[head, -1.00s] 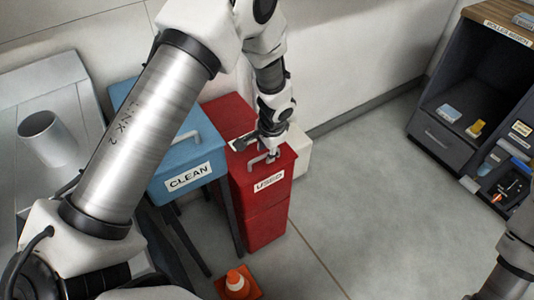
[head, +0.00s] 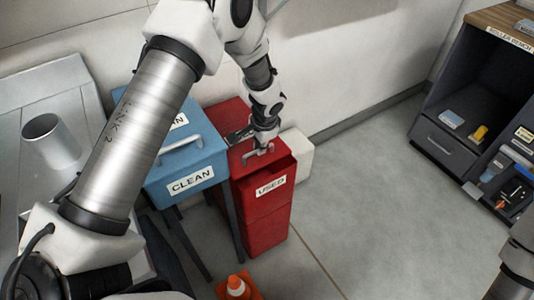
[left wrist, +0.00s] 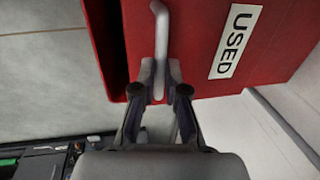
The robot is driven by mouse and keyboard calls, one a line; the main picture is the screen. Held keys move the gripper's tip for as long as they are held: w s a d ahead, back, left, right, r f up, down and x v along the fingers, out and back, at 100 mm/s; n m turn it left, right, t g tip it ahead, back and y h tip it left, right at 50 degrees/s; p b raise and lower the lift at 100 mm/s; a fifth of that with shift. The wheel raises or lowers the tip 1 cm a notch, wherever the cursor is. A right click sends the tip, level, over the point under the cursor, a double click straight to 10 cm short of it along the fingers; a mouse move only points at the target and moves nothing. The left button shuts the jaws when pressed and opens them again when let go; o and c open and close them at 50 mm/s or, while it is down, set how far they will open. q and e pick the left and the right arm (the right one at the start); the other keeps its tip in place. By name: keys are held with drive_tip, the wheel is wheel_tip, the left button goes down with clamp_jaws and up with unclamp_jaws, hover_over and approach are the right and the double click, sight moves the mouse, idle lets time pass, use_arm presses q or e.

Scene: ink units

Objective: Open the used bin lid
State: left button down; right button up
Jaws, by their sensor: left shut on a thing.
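The red used bin (head: 265,215) stands beside the blue clean bin, with a white USED label on its front; the label also shows in the left wrist view (left wrist: 235,40). Its red lid (head: 240,152) carries a grey handle (head: 250,157). The lid sits back from the front edge, and a darker recess shows at the front right of the top. My left gripper (head: 263,148) is over the lid, shut on the handle. In the left wrist view both fingers (left wrist: 159,88) close on the handle (left wrist: 161,30). My right gripper is out of view.
The blue clean bin (head: 190,165) stands close on the left of the used bin. An orange cone (head: 237,287) is on the floor in front. A white box (head: 297,155) is behind at the right. A dark bench unit (head: 470,110) stands far right; the floor between is clear.

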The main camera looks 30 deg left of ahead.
use_arm(q)
drive_tip(key=w+a, duration=0.2)
drive_tip(key=a, duration=0.1)
drive_tip(key=w+a+p, duration=0.1)
drive_tip(key=w+a, duration=0.1)
drive_tip(key=a, duration=0.2)
drive_tip(key=w+a, duration=0.2)
drive_tip(key=a, duration=0.1)
drive_tip(key=shift+a+p, duration=0.2)
drive_tip(key=shift+p, duration=0.2)
drive_tip(key=c, duration=1.2)
unclamp_jaws()
drive_tip(key=v, duration=1.2)
